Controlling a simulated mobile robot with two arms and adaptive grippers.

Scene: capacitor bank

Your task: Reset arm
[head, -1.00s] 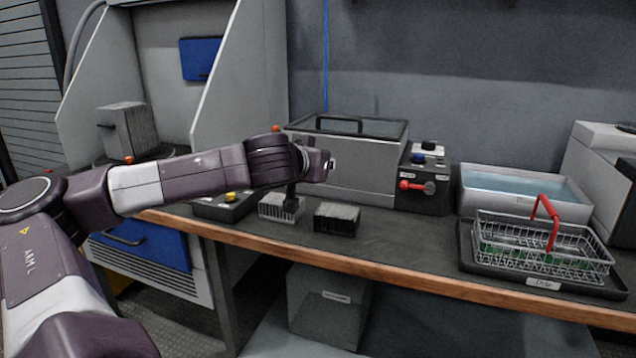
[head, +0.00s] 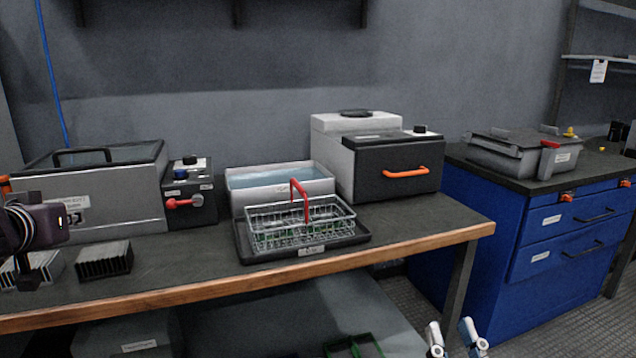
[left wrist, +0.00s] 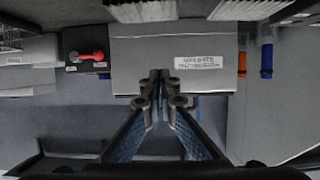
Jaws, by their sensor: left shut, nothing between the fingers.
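My left gripper (head: 38,272) is at the left edge of the head view, partly cut off, close to two finned blocks on the bench. The left wrist view shows its blue fingers shut and empty (left wrist: 163,101), in front of a grey labelled box (left wrist: 172,62). Part of my left forearm is outside the head view. My right gripper (head: 452,328) shows at the bottom of the head view, below the bench edge. Its two pale-tipped blue fingers are apart with nothing visible between them.
On the bench (head: 200,290) stand a lidded grey box (head: 120,195), a red-lever control box (head: 192,200), a water tub (head: 280,185), a wire basket (head: 300,225) with a red handle and an orange-handled machine (head: 395,170). A blue cabinet (head: 560,235) stands right.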

